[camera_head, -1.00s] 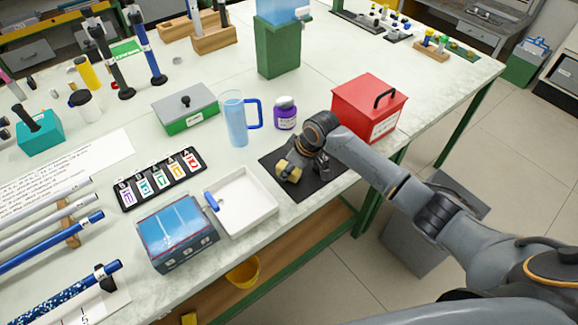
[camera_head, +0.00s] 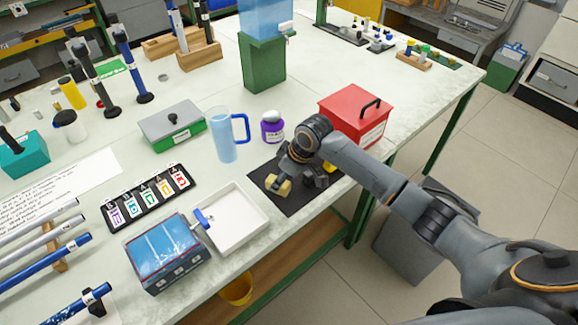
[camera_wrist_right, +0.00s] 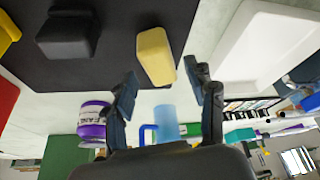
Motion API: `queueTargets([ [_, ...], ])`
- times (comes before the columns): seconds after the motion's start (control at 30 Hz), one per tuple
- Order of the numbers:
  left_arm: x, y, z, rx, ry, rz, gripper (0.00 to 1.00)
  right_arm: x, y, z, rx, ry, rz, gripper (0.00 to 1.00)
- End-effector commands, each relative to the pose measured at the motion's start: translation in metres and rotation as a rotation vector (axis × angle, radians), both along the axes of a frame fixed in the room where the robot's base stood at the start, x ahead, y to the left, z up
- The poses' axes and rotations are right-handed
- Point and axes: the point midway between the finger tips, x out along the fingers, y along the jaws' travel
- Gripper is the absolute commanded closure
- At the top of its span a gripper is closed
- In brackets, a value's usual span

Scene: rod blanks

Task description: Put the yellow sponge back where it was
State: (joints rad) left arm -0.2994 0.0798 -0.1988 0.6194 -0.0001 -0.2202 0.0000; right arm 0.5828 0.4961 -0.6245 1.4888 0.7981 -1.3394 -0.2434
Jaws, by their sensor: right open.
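The yellow sponge (camera_head: 278,185) lies on the black mat (camera_head: 290,207) near the front right table edge. It also shows in the right wrist view (camera_wrist_right: 155,55). My right gripper (camera_head: 285,168) is over the mat just behind the sponge. In the right wrist view its open fingers (camera_wrist_right: 162,75) are spread wide on either side of the sponge's near end, with visible gaps; it holds nothing. My left gripper is out of view.
A dark block (camera_wrist_right: 68,35) and another yellow item (camera_head: 329,167) are on the mat's right part. A white tray (camera_head: 240,238) stands to its left, a red box (camera_head: 352,117) and purple bottle (camera_head: 272,127) behind it. A blue mug (camera_head: 223,140) stands farther back.

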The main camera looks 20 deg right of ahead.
Motion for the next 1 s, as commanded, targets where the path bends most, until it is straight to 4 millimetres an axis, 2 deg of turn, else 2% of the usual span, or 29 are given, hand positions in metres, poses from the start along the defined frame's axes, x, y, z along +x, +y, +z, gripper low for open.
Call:
queueTargets([
  [0.2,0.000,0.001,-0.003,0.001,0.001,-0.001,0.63,-0.013,-0.013,0.045,-0.001,-0.005,0.002,0.44],
  [0.4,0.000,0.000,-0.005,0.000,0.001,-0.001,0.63,-0.022,-0.021,0.072,-0.001,-0.001,0.001,0.44],
  [0.6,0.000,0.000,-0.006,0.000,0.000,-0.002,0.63,-0.026,-0.022,0.081,0.000,0.001,0.000,0.44],
  [1.0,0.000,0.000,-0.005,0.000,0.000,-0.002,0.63,-0.025,-0.022,0.081,0.000,0.001,0.000,0.44],
])
